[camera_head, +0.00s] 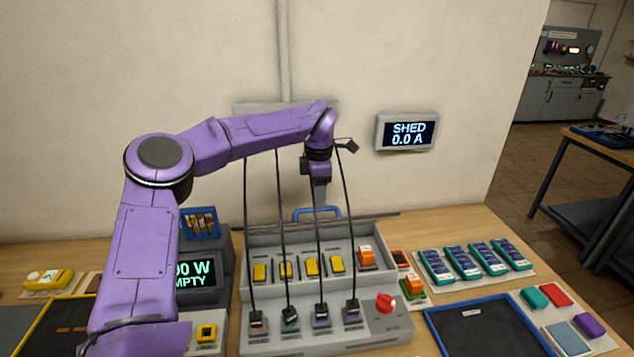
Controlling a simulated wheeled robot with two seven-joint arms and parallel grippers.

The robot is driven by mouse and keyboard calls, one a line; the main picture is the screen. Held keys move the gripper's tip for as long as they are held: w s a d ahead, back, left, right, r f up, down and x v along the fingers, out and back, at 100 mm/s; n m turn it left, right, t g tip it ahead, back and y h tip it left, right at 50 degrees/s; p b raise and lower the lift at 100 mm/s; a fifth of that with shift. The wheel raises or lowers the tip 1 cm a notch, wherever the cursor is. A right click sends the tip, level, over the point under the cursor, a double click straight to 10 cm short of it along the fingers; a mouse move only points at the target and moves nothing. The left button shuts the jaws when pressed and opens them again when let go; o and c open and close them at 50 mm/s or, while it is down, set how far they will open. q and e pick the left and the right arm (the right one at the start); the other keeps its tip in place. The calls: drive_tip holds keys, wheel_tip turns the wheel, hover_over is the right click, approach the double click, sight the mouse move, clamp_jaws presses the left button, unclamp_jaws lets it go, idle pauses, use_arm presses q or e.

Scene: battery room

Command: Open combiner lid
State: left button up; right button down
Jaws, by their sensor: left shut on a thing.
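The combiner box (378,261) stands on the bench in the middle, with its top uncovered. Several yellow fuse-like blocks (311,267) and an orange block (366,257) show inside. A blue handle (298,214) shows at the back edge of the box, beside a thin grey edge (378,217) that looks like the lid seen nearly edge-on; its tilt is hard to tell. My left gripper (318,204) points down and is shut on the blue handle. My right gripper is not in view.
Several black cables (283,215) hang from behind my arm to plugs at the box front. A red knob (385,303) sits front right. A blue-edged tray (432,332) and teal modules (466,263) lie to the right. A wall display (407,133) reads SHED 0.0 A.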

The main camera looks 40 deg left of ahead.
use_arm(q)
drive_tip(key=w+a+r+p, duration=0.1)
drive_tip(key=w+a+r, duration=0.4)
drive_tip(key=r, duration=0.4)
drive_tip(key=shift+a+r, duration=0.15)
drive_tip(key=shift+a, duration=0.1)
idle(0.4)
idle(0.4)
